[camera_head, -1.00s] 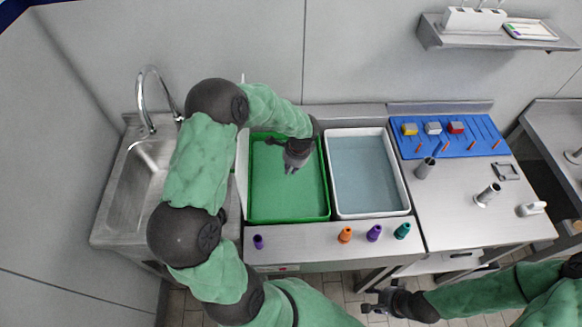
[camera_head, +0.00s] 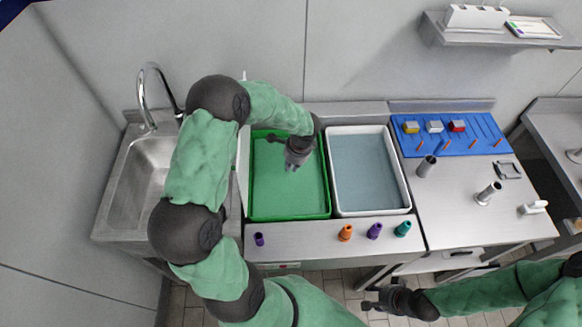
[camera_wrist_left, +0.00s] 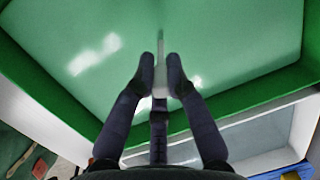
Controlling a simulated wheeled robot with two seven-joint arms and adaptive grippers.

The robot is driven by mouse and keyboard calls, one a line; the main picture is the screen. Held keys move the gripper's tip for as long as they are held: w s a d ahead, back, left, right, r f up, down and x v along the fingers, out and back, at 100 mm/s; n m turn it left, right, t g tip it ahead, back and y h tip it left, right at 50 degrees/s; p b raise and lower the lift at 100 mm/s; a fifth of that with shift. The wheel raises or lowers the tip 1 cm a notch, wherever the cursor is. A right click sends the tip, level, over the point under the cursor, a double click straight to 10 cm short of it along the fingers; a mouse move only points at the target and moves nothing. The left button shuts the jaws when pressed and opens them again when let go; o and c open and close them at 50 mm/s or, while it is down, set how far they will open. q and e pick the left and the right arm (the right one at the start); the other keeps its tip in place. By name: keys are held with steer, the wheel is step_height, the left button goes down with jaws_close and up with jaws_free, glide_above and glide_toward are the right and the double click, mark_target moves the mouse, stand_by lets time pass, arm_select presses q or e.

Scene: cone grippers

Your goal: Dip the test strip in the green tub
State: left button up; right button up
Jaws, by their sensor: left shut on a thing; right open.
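The green tub (camera_head: 324,208) holds green liquid. My left gripper (camera_head: 291,166) is over the upper right part of the tub and points down. In the left wrist view my left gripper (camera_wrist_left: 160,72) is shut on the thin, pale test strip (camera_wrist_left: 160,48). The strip reaches past the fingertips toward the liquid. I cannot tell whether its end is in the liquid. The strip cannot be made out in the head view. My right gripper (camera_head: 372,304) is open and empty, low in front of the counter.
A white tub (camera_head: 407,205) of blue-grey liquid stands right of the green one. A sink (camera_head: 140,180) is at left. Purple (camera_head: 259,239), orange (camera_head: 346,232), second purple (camera_head: 374,231) and teal (camera_head: 403,229) cones line the front ledge. A blue mat (camera_head: 455,146) lies at right.

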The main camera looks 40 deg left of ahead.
arm_select(q)
steer(key=shift+r, duration=0.1)
stand_by(0.5)
steer(key=shift+r+p, duration=3.9)
steer(key=shift+r, duration=1.5)
step_height(320, 180, up, 4)
steer(key=p, duration=0.2)
steer(key=shift+p, duration=0.4)
steer(key=shift+f, duration=0.1)
